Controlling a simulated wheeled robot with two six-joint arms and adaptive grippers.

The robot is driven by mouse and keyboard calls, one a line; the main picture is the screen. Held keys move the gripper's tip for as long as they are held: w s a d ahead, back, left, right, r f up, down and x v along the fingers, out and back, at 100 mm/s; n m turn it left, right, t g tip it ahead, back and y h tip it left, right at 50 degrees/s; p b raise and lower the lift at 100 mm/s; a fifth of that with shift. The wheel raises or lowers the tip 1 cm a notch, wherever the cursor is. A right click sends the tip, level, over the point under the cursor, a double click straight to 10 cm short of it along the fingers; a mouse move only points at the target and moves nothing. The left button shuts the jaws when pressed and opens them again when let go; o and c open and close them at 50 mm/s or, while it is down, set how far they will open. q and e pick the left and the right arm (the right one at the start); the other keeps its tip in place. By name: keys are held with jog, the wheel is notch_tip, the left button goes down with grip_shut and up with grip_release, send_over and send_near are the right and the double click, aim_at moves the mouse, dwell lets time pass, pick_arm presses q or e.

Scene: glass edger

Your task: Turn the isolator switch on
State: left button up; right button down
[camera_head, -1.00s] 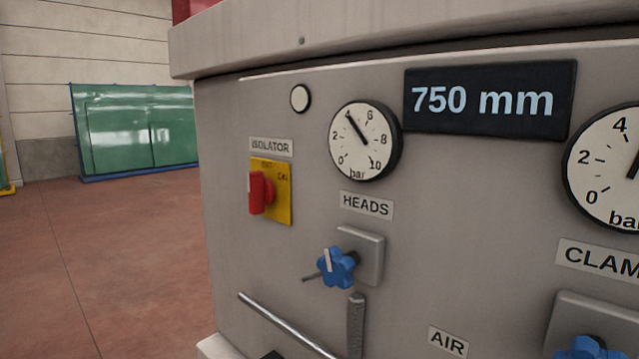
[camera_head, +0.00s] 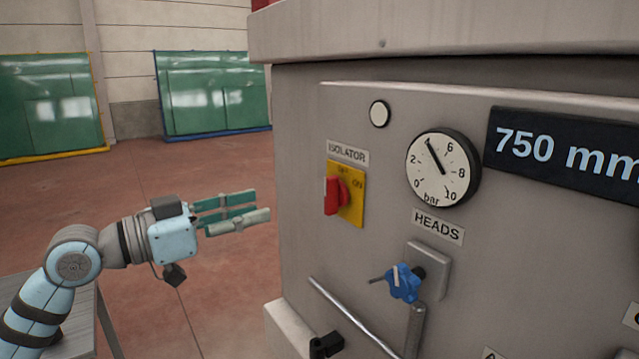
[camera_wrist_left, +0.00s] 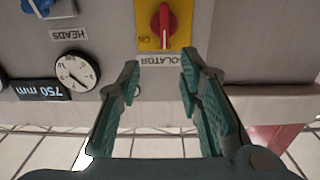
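The isolator switch is a red handle (camera_head: 333,196) on a yellow plate (camera_head: 352,194), under an ISOLATOR label (camera_head: 347,152) on the machine's grey front. The handle stands upright, in line with the OFF mark at the top; ON is at the plate's right. My left gripper (camera_head: 262,205) is left of the switch, apart from it, fingers pointing toward the panel. In the left wrist view the picture is upside down; the open, empty fingers (camera_wrist_left: 160,68) frame the label, with the red handle (camera_wrist_left: 164,25) beyond their tips. My right gripper is out of view.
A blue knob (camera_head: 404,283) on a grey block and a metal bar (camera_head: 350,318) stick out below the switch. A gauge (camera_head: 442,168) and a 750 mm display (camera_head: 565,150) are to its right. Open floor (camera_head: 225,290) lies left of the machine.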

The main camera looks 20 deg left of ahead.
pick_arm(q)
jog(key=p, duration=0.3)
send_near(326, 192)
jog(key=p+x, duration=0.1)
jog(key=x, duration=0.8)
jog(key=shift+p, duration=0.35)
jog(key=shift+a, duration=0.15)
grip_shut()
